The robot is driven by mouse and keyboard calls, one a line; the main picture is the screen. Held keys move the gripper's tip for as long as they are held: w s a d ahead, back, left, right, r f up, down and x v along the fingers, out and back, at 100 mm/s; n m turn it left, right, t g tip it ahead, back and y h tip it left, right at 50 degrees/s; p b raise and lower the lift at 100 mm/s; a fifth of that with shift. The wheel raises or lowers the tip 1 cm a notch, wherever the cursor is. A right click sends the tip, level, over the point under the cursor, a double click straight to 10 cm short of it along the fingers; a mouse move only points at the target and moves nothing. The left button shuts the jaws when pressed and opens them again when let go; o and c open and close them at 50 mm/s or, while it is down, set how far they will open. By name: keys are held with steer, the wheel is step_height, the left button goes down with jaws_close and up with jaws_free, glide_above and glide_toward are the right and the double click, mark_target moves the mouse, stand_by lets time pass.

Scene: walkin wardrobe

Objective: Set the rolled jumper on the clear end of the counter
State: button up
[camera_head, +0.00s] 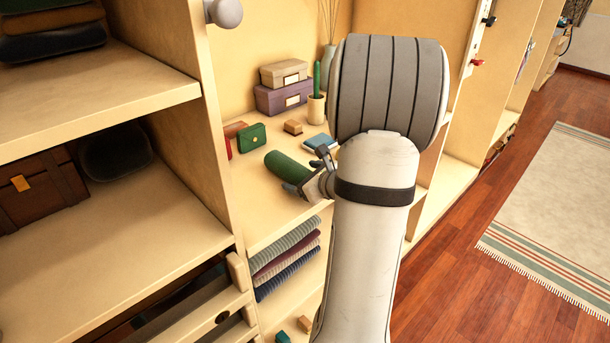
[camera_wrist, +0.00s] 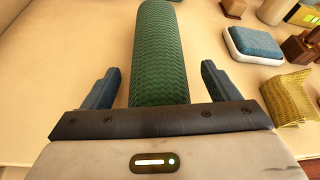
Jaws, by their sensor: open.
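The rolled jumper (camera_head: 285,166) is a green knitted roll lying on the counter (camera_head: 262,205). In the wrist view the rolled jumper (camera_wrist: 157,50) runs away from me between the two blue fingers. My gripper (camera_wrist: 157,88) is open, with one finger on each side of the roll and a visible gap to each. In the head view my gripper (camera_head: 306,186) is at the roll's near right end, partly hidden by my arm. The roll's near end is hidden behind the gripper body in the wrist view.
A yellow crumpled item (camera_wrist: 288,95) lies to the right. The counter's left front part looks bare. Folded clothes (camera_head: 285,262) lie below.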

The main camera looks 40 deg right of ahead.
steer(key=v, duration=1.2)
steer(key=shift+d, duration=0.1)
steer(key=shift+s, duration=0.1)
